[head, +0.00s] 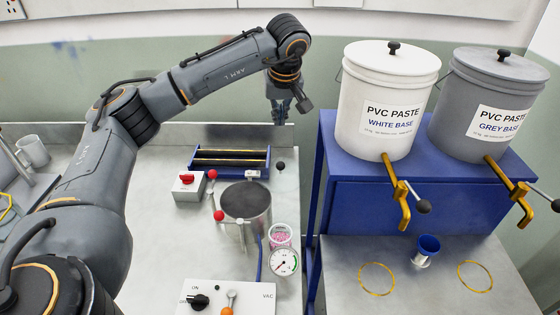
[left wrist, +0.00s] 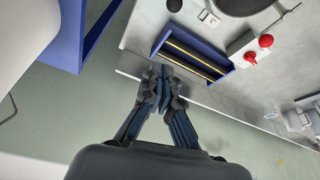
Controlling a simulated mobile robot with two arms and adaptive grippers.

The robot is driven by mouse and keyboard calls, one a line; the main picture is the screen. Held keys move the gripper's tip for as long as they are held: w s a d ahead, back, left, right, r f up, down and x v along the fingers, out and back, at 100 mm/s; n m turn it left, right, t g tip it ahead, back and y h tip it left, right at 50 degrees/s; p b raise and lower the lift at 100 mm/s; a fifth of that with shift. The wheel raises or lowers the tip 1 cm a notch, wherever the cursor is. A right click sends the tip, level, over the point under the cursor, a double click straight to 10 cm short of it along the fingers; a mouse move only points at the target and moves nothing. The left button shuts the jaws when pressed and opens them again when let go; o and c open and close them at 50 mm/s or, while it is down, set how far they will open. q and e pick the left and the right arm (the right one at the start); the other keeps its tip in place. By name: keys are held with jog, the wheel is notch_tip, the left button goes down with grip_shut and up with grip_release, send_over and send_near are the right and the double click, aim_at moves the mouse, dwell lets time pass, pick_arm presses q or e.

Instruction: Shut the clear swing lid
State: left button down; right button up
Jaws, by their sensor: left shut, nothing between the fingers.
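A round metal pot (head: 246,232) with a dark round top stands on the bench, with red-knobbed and black-knobbed levers around it. Its rim shows partly at the top edge of the left wrist view (left wrist: 245,8). I cannot make out the clear swing lid or tell its angle. My left gripper (head: 281,116) is shut and empty above the back edge of the bench, behind and right of the pot and apart from it. The left wrist view shows its fingertips (left wrist: 160,74) together, near the blue rack. My right gripper is not in view.
The blue rack (head: 230,170) with yellow rails and a red-knobbed switch box (head: 188,186) sit close to the pot. A gauge (head: 284,261), a pink-filled cup (head: 280,235) and a VAC control box (head: 230,296) are in front. A blue stand (head: 345,205) with paste buckets rises at right.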

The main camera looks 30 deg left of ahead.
pick_arm(q)
jog(key=f, duration=0.1)
jog(key=p, duration=0.3)
send_over(277, 160)
notch_tip(277, 160, down, 9)
jog(key=shift+a, duration=0.1)
jog(key=shift+s+d+f+p, duration=0.2)
jog(key=shift+s+d+p, duration=0.05)
jog(key=shift+s+d, duration=0.3)
jog(key=shift+s+d+f+p, duration=0.15)
jog(key=shift+s+d+p, duration=0.1)
jog(key=shift+s+d, duration=0.25)
jog(key=shift+s+d+f, duration=0.1)
jog(key=shift+s+d, duration=0.2)
jog(key=shift+d, duration=0.05)
jog(key=shift+f, duration=0.1)
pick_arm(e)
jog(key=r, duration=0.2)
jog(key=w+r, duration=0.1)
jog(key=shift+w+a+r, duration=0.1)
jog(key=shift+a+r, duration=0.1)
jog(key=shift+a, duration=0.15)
pick_arm(q)
jog(key=shift+s+d+m, duration=0.15)
jog(key=shift+m, duration=0.15)
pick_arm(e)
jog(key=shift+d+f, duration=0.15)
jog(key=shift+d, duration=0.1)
